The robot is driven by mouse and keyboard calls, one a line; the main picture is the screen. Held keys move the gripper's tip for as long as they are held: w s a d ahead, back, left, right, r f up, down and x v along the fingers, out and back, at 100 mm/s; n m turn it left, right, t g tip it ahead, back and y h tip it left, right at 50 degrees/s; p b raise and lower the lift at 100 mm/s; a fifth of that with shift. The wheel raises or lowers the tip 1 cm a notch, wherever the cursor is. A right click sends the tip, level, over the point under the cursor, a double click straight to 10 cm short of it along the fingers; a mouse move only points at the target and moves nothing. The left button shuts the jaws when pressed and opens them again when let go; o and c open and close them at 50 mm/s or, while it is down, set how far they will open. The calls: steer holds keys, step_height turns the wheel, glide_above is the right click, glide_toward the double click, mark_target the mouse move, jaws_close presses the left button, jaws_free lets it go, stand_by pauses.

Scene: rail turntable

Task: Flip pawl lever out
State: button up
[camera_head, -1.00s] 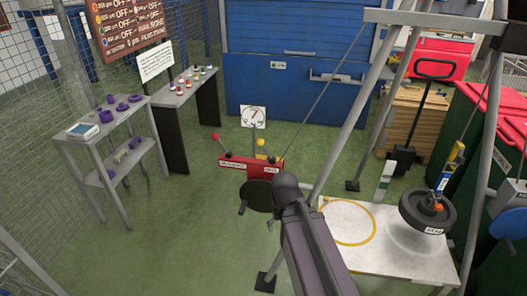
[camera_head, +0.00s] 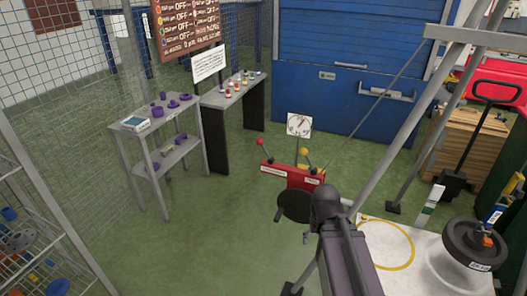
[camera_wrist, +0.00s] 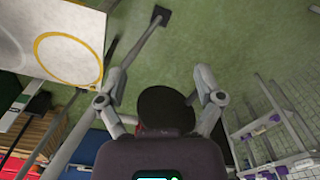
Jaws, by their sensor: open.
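The red winch-like box (camera_head: 290,177) stands in mid-floor, with two tilted levers on top. One lever has a red knob (camera_head: 260,142), the other a yellow knob (camera_head: 303,152). Their labels are too small to read, so I cannot tell which is the pawl lever. A black disc (camera_head: 295,204) sits at the box's near side. In the wrist view the black disc (camera_wrist: 165,108) shows between my open, empty fingers, and most of the box is hidden. My gripper (camera_wrist: 158,74) is apart from both levers as far as I can tell.
A grey shelf (camera_head: 140,143) and a rack (camera_head: 35,250) stand at left. Green floor left of the box is clear.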

steer(key=c, duration=0.5)
steer(key=shift+w+d+f, duration=0.1)
steer(key=shift+w+f, duration=0.15)
steer(key=shift+w, duration=0.15)
jaws_close()
steer(key=w+a+n+t+h+b, duration=0.1)
steer(key=w+n+t+h+b, duration=0.25)
steer(key=w+h+b, duration=0.95)
steer(key=w+a+r+n+t+h+b, duration=0.1)
steer(key=w+a+r+n+t+h, duration=0.2)
steer(key=w+a, duration=1.2)
step_height(320, 180, up, 4)
steer(key=w+n+t, duration=0.1)
steer(key=n+t, duration=0.1)
steer(key=t, duration=0.2)
steer(key=shift+a, duration=0.35)
steer(key=shift+w, duration=0.1)
